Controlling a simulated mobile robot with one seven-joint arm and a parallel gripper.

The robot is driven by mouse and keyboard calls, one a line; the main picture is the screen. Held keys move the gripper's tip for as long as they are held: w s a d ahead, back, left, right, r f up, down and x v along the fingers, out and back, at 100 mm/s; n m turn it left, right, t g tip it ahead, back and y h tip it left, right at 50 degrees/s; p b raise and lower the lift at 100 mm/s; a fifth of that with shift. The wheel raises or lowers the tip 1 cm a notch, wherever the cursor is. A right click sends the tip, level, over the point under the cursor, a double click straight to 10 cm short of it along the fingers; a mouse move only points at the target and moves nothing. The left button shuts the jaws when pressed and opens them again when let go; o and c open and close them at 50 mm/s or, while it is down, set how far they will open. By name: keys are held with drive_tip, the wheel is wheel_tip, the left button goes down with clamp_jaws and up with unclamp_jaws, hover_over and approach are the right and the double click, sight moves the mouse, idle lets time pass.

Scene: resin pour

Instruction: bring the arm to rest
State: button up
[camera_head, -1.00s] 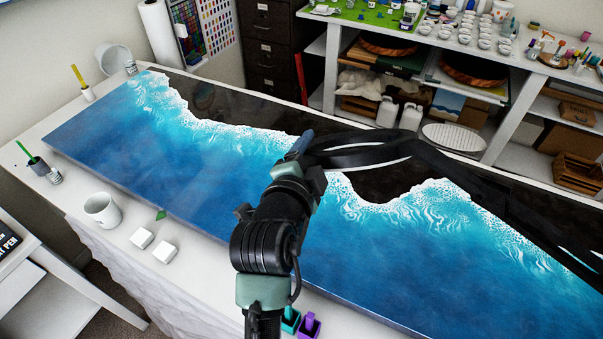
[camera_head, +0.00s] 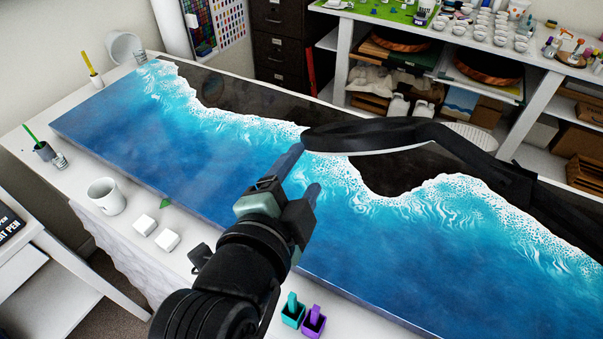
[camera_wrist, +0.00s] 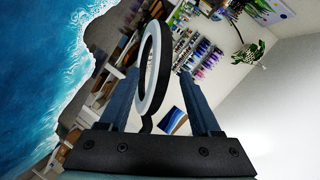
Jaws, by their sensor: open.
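My gripper (camera_head: 302,172) is in front of the middle of the resin wave panel (camera_head: 230,190) in the head view, its two blue-grey fingers pointing up and away. The fingers are apart with nothing held between them. In the wrist view my gripper (camera_wrist: 160,100) also shows its fingers spread. A ring-shaped lamp (camera_wrist: 154,70) shows between and beyond them there. The panel is blue with white foam and a dark far strip. My arm hides part of its near edge.
A black lamp arm (camera_head: 420,135) crosses over the panel's right half. A white mug (camera_head: 106,196), two white blocks (camera_head: 155,232) and teal and purple holders (camera_head: 302,318) stand along the table's near edge. Shelves (camera_head: 480,60) with cups and paints stand behind.

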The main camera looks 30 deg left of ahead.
idle(0.3)
drive_tip(key=w+d+r+n+t, duration=0.2)
drive_tip(key=d+r+t, duration=0.1)
drive_tip(key=r, duration=0.6)
drive_tip(key=w+d+r+n+t, duration=0.2)
drive_tip(key=d+r+n+t, duration=0.1)
drive_tip(key=r, duration=0.6)
drive_tip(key=s+d+r+n+t, duration=0.2)
drive_tip(key=d+r, duration=0.1)
drive_tip(key=r, duration=0.3)
drive_tip(key=s+d+r+n+t+h, duration=0.1)
drive_tip(key=s+d+r+t, duration=0.1)
drive_tip(key=r, duration=0.4)
drive_tip(key=s+d+r+n+t+h, duration=0.1)
drive_tip(key=s+d+r+n+t, duration=0.1)
drive_tip(key=r, duration=0.4)
drive_tip(key=shift+s+d+r+n+t, duration=0.2)
drive_tip(key=shift+d+r+n+t, duration=0.25)
drive_tip(key=shift+d, duration=0.55)
drive_tip(key=shift+f, duration=0.2)
